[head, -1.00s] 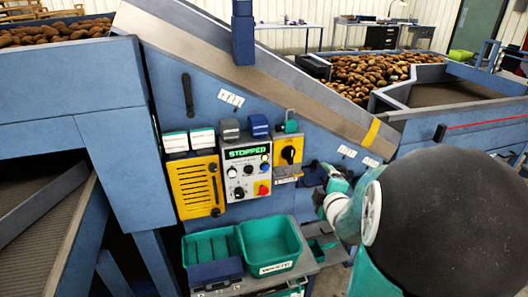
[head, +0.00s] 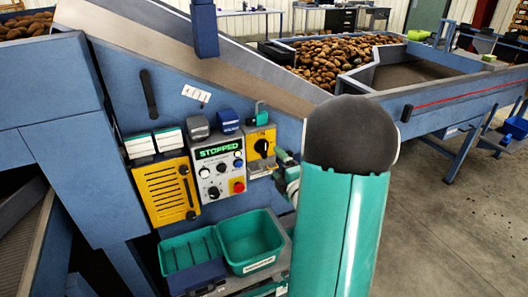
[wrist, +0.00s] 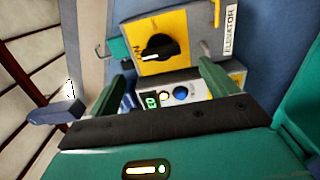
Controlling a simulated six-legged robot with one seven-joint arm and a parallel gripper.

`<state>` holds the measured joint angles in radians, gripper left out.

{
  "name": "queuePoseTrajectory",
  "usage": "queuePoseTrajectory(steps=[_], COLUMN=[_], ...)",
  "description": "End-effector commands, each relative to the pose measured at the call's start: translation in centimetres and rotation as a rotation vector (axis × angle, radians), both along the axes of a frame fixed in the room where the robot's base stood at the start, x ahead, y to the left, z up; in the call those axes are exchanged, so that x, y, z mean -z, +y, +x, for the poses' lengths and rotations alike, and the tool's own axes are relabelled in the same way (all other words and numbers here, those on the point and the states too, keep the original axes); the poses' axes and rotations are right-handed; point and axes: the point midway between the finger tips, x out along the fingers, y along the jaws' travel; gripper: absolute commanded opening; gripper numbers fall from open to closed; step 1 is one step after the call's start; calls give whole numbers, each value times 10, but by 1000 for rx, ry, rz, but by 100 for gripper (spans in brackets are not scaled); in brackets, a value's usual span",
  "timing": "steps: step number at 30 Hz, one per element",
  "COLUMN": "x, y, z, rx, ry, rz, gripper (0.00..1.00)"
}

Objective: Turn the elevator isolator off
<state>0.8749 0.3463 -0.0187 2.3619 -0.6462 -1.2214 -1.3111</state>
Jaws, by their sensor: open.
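The elevator isolator is a black rotary knob on a yellow plate (head: 262,147), right of the control panel. In the wrist view the black knob (wrist: 158,47) shows large near the top, with a pale pointer mark on it. An "ELEVATOR" label (wrist: 230,30) is beside the plate. My gripper (wrist: 165,88) is open and empty, its two green fingers apart and pointing toward the plate. The knob appears beyond the fingertips, and I see no contact. In the head view my arm hides most of the gripper.
The control panel (head: 219,168) displays "STOPPED" and has several buttons. A yellow slotted cover (head: 167,192) is at its left. Teal trays (head: 249,238) stand below. Blue conveyor frames surround the panel; open floor (head: 440,235) is at right.

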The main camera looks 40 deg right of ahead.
Motion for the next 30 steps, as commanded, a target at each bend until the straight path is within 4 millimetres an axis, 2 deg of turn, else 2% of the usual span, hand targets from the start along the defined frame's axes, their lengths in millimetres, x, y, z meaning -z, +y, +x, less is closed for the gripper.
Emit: queuePoseTrajectory(steps=[6,12,18,24,25,30], x=[0,0,0,0,0,0], y=[-10,-18,-20,-20,-20,-20], z=[45,76,89,89,89,89], rx=[-5,-6,-6,-5,-5,-5], ry=[0,0,0,1,1,1], rz=[0,0,2,1,1,1], gripper=[85,85,85,85,84,50])
